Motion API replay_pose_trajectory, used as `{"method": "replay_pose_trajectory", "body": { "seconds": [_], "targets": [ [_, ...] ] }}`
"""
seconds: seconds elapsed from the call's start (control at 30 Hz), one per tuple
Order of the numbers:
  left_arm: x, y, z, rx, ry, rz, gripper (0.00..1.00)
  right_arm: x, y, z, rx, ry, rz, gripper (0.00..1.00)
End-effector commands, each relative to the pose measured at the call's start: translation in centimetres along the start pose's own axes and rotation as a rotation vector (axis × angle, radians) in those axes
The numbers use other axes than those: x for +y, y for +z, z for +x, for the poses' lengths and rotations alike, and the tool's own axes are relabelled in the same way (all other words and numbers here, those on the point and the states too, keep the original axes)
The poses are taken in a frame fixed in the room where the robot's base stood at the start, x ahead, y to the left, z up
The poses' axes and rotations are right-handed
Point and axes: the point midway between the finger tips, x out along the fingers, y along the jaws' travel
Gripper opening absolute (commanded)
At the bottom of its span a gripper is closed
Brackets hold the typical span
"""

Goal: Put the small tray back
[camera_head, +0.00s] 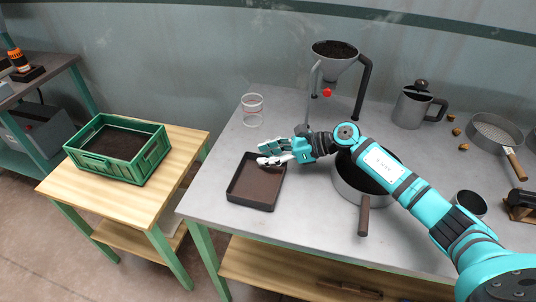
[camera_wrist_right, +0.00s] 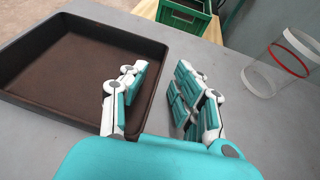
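The small tray (camera_head: 248,194) is dark brown, shallow and rectangular, and lies flat on the grey table near its left end. It looks empty. In the right wrist view the tray (camera_wrist_right: 60,80) fills the left side. My right gripper (camera_head: 262,154) is at the tray's far right corner. Its fingers are apart in the right wrist view (camera_wrist_right: 155,95), with one finger group over or beside the tray's wall and the other outside it over the table. Nothing shows held between them; I cannot tell if they touch the wall. My left gripper is not in view.
A green crate (camera_head: 157,151) with dark contents stands on the wooden side table (camera_head: 188,146) at left. A clear cylinder (camera_head: 252,110) stands behind the tray.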

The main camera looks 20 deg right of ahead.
Motion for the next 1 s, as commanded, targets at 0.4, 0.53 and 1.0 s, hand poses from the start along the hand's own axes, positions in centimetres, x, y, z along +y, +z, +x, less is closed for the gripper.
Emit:
{"method": "replay_pose_trajectory", "body": {
  "seconds": [0.4, 0.53, 1.0],
  "targets": [
    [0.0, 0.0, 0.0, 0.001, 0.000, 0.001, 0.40, -0.1, 0.0, -3.1, 0.003, -0.003, -0.001, 0.29],
    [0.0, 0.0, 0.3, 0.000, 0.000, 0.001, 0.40, 0.0, 0.0, -5.3, 0.003, -0.002, -0.001, 0.29],
    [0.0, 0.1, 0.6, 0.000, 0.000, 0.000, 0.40, 0.0, 0.2, -7.6, 0.000, 0.000, -0.001, 0.29]
  ]
}}
